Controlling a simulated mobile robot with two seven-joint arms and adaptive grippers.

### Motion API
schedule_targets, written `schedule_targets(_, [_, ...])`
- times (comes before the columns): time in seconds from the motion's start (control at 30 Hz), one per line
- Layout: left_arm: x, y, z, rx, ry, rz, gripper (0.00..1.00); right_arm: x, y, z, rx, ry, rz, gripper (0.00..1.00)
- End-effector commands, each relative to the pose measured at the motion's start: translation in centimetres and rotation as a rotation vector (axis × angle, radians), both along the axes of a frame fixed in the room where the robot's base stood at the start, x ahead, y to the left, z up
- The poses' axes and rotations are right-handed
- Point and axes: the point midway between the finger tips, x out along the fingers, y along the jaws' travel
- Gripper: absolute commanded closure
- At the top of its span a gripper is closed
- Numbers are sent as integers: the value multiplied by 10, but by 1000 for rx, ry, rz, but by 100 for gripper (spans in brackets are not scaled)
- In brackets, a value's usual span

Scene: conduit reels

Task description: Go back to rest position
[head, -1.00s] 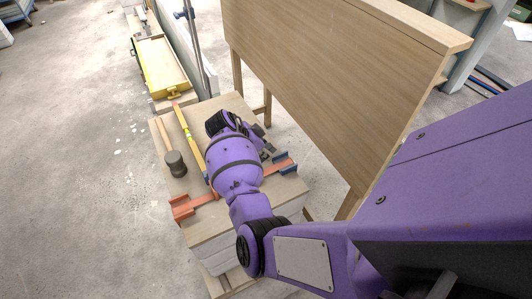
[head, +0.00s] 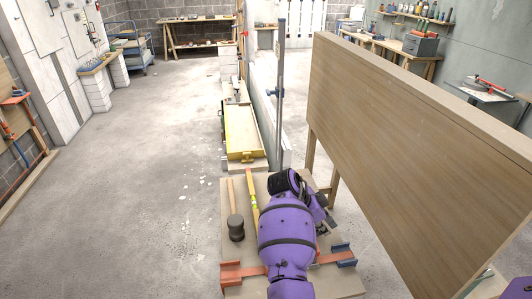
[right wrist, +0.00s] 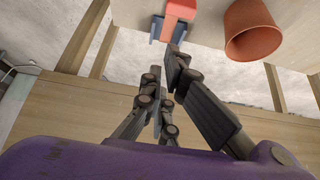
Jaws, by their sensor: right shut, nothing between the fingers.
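My right arm, purple, comes up from the bottom of the head view over a small wooden worktable (head: 229,205). My right gripper (head: 326,220) is partly hidden behind its wrist there, above the table's right side. In the right wrist view the dark fingers of my right gripper (right wrist: 168,75) are shut, with nothing held. My left gripper is not in view.
On the worktable are a mallet (head: 236,228), a yellow level (head: 252,190) and a red and blue clamp (head: 230,273). A large wooden panel (head: 410,150) stands close on the right. Floor at left is clear.

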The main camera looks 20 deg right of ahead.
Motion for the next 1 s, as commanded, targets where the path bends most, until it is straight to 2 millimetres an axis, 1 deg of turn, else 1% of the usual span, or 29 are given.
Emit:
schedule_targets(0.1, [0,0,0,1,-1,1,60,2,-1,0,-1,13,34,100])
schedule_targets(0.17, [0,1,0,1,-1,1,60,9,-2,0,-3,13,92,100])
schedule_targets(0.27, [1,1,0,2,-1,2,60,37,1,6,0,-28,251,100])
schedule_targets(0.3, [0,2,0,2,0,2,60,52,4,12,-6,-55,321,100])
schedule_targets(0.37, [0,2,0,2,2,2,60,72,9,23,-23,-96,422,100])
schedule_targets(0.4, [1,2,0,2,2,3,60,84,10,30,-43,-124,501,100])
schedule_targets(0.5, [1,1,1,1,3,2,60,104,14,38,-111,-179,702,100])
schedule_targets(0.6, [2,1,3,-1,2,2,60,110,20,40,-189,-216,885,100])
schedule_targets(0.67, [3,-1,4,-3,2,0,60,109,23,39,-236,-230,981,100])
schedule_targets(0.73, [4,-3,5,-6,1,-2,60,102,30,35,-288,-244,1089,100])
schedule_targets(0.77, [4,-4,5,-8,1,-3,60,98,33,32,-310,-248,1136,100])
schedule_targets(0.83, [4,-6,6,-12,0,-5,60,82,42,24,-364,-258,1245,100])
schedule_targets(0.87, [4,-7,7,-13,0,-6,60,73,47,20,-385,-262,1291,100])
schedule_targets(0.97, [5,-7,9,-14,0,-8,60,34,65,3,-445,-275,1439,100])
schedule_targets(1.0, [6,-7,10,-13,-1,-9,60,15,73,-5,-461,-281,1489,100])
